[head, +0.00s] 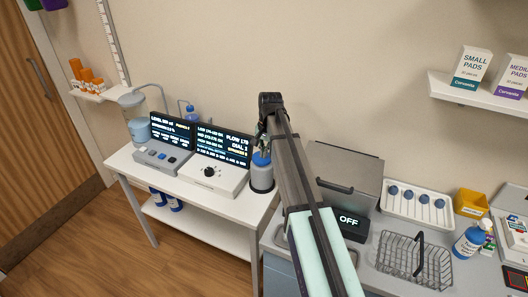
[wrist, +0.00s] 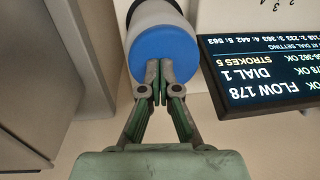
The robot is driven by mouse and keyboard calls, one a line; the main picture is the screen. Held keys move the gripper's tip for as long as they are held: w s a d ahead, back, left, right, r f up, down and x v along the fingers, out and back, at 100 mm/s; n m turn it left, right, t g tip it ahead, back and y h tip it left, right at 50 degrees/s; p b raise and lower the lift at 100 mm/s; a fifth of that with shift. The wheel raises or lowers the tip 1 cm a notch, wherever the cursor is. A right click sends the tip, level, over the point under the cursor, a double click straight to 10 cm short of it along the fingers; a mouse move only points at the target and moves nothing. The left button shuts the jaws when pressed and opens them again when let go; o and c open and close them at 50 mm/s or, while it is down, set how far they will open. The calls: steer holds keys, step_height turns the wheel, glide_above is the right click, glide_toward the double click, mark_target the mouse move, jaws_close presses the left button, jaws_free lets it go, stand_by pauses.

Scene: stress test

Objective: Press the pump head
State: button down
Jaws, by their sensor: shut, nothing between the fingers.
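A round blue pump head (head: 261,158) tops a grey cylinder (head: 262,179) at the right end of the white table. In the wrist view the blue top (wrist: 165,52) and the pale body behind it fill the upper middle. My gripper (wrist: 158,88) is shut and empty, with its fingertips overlapping the lower edge of the blue top. In the head view my gripper (head: 263,141) is just above the pump head and partly hides it. I cannot tell whether the fingertips touch it.
Two dark displays stand left of the pump; the nearer display (head: 224,144) also shows close by in the wrist view (wrist: 262,68), reading FLOW 178, DIAL 1, STROKES 5. A grey lidded box (head: 345,178) stands to the right. A wire basket (head: 413,262) and a blue bottle (head: 468,241) are farther right.

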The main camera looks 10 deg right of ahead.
steer(key=r+p, duration=0.1)
steer(key=r, duration=0.1)
steer(key=r+p, duration=0.2)
steer(key=r, duration=0.1)
steer(key=shift+s+d, duration=0.15)
steer(key=shift+d, duration=0.05)
steer(key=shift+d+r+b, duration=0.1)
steer(key=shift+r+b, duration=0.15)
steer(key=shift+b, duration=0.5)
step_height(320, 180, up, 8)
steer(key=b, duration=0.2)
steer(key=shift+s+d+r, duration=0.2)
steer(key=shift+d, duration=0.15)
